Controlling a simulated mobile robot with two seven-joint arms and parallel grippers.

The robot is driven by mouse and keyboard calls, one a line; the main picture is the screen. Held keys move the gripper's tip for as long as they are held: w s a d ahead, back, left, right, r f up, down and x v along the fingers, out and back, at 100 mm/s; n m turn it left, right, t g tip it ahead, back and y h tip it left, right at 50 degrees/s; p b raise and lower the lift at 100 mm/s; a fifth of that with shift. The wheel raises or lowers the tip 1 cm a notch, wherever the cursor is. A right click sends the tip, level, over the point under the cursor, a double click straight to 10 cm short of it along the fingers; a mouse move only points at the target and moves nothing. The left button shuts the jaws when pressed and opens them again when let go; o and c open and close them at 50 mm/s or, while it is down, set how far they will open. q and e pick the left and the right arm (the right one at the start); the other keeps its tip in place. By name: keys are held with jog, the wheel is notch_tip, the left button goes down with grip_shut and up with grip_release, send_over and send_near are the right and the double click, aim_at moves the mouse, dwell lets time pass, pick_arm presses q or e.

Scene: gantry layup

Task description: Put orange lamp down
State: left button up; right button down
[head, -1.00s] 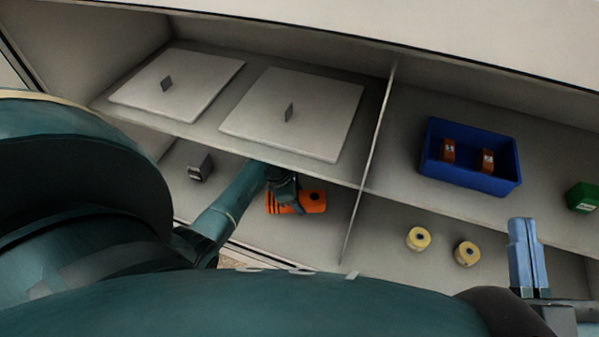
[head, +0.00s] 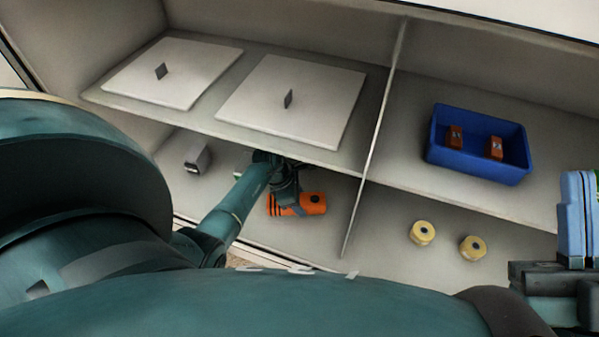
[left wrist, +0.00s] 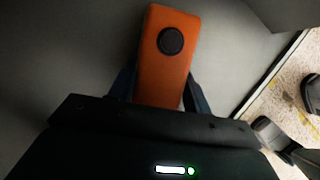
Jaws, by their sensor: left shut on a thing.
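The orange lamp (head: 314,204) is in the lower left bay of the shelf unit, with dark stripes at one end and a dark round spot on top. My left gripper (head: 287,196) reaches into that bay from the left and is shut on the lamp. In the left wrist view the lamp (left wrist: 167,75) lies between my two fingers, its round dark lens facing the camera. I cannot tell whether the lamp touches the bay floor. My right gripper (head: 578,180) is at the right edge, its light blue fingers side by side with nothing seen between them.
A grey block (head: 197,158) stands left in the lower bay. Two white panels with handles (head: 185,75) (head: 310,90) lie on the shelf above. A divider (head: 375,140) stands right of the lamp. Beyond it are two yellow rolls (head: 422,232) (head: 472,247) and a blue bin (head: 480,178) holding orange items.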

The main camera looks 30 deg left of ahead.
pick_arm(q)
jog(key=o, duration=1.1)
pick_arm(e)
jog(key=shift+r+y, duration=0.2)
jog(key=shift+y, duration=0.1)
pick_arm(q)
jog(key=shift+r, duration=0.1)
jog(key=shift+r, duration=0.25)
jog(key=p+v, duration=0.3)
jog(key=v, duration=0.1)
jog(key=shift+w+r, duration=0.1)
jog(key=shift+r, duration=0.2)
jog(key=s+a, duration=0.2)
jog(key=a, duration=0.1)
jog(key=s+a+p, duration=0.1)
jog(key=s+a, duration=0.1)
jog(key=a, duration=0.1)
jog(key=s+a+f+p, duration=0.1)
jog(key=s+a, duration=0.2)
jog(key=shift+a, duration=0.2)
pick_arm(e)
notch_tip(320, 180, down, 6)
jog(key=s+m+g+h, duration=0.1)
jog(key=m+g+h, duration=0.1)
jog(key=m+h, duration=0.3)
jog(key=shift+a+h, duration=0.3)
jog(key=shift+f, duration=0.15)
pick_arm(q)
jog(key=shift+d+r, duration=0.1)
